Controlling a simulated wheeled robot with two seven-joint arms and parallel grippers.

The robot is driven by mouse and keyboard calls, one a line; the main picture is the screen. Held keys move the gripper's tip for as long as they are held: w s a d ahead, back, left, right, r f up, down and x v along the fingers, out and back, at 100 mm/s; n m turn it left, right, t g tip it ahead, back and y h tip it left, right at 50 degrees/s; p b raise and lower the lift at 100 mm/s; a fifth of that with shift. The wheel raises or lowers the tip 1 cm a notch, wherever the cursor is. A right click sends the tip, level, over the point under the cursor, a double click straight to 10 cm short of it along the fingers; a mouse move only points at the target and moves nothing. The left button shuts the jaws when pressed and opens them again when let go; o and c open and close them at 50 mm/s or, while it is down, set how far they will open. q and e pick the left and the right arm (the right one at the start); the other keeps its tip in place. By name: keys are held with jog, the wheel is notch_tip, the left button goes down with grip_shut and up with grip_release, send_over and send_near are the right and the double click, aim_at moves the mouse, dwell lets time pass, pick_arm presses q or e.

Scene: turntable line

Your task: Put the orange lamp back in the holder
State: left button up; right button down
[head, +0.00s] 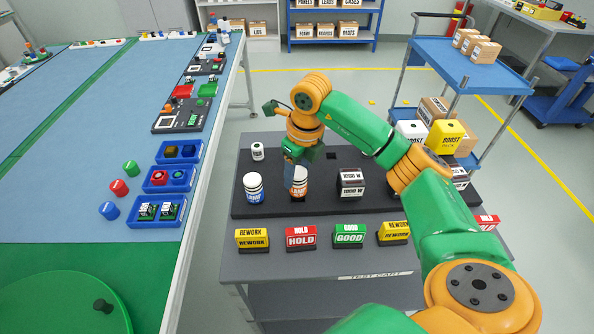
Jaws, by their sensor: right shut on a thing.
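The orange lamp (299,187), with white bands and lettering, stands upright at the black holder board (275,209) on the test cart. My right gripper (297,166) points down from above and is shut on the lamp's top. The lamp's foot is at about the board's surface; I cannot tell whether it sits in a hole or just above one. A blue and white lamp (253,188) stands in the board to its left. My left gripper is not in view.
A grey boxy unit (350,182) stands right of the lamp, and a small white piece (257,151) behind left. Rework, hold and good signs (300,237) line the cart's front. A long table (100,210) with blue trays is at left. A blue trolley (470,70) stands behind right.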

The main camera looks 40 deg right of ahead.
jog(key=shift+f+b, duration=0.55)
jog(key=shift+f, duration=0.3)
jog(key=shift+c, duration=1.2)
grip_release()
jog(key=shift+r, duration=0.1)
